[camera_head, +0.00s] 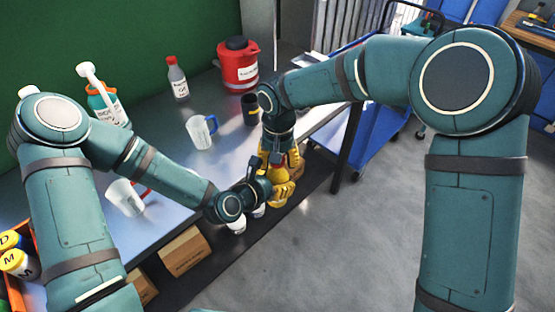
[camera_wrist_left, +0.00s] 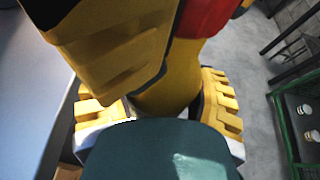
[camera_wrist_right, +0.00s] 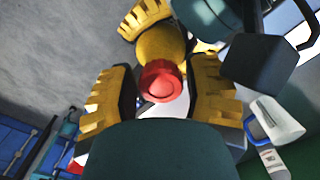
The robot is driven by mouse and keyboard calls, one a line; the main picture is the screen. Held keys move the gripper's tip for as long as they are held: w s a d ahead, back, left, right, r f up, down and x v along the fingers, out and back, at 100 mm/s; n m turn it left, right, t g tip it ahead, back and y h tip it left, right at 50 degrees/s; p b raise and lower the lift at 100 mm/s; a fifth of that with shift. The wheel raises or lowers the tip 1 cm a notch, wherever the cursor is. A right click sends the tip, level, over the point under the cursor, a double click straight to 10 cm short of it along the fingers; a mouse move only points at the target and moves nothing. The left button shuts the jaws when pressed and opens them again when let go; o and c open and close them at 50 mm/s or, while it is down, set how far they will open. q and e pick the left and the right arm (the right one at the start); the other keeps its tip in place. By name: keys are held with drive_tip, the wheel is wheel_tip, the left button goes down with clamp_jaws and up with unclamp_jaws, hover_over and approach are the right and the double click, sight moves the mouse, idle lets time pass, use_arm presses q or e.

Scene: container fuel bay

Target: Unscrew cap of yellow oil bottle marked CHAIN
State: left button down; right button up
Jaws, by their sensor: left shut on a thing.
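The yellow oil bottle (camera_head: 275,196) is at the table's near right edge; its marking cannot be read. Its red cap (camera_wrist_right: 161,82) faces the right wrist camera. My left gripper (camera_wrist_left: 165,108) is shut on the bottle's yellow body (camera_wrist_left: 168,92), with a ribbed yellow finger on each side. My right gripper (camera_wrist_right: 163,85) is over the bottle, its fingers on either side of the cap. Narrow gaps show beside the cap, so it looks open. In the left wrist view, a large yellow finger of the right gripper partly hides the cap (camera_wrist_left: 205,18).
On the table stand a red canister (camera_head: 238,68), a grey bottle with a red cap (camera_head: 177,80), a white mug (camera_head: 200,132) and a dark mug (camera_head: 250,110). A cardboard box (camera_head: 184,252) sits below the table edge. A blue cart (camera_head: 375,140) stands right of the table.

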drive_tip(key=shift+r, duration=0.15)
wheel_tip(320, 180, up, 4)
drive_tip(key=shift+r, duration=0.15)
drive_tip(key=shift+o, duration=0.6)
wheel_tip(320, 180, up, 3)
drive_tip(key=m, duration=0.5)
drive_tip(key=shift+w+r, duration=0.1)
drive_tip(key=shift+f+m, duration=0.3)
drive_tip(key=shift+f, duration=3.6)
clamp_jaws()
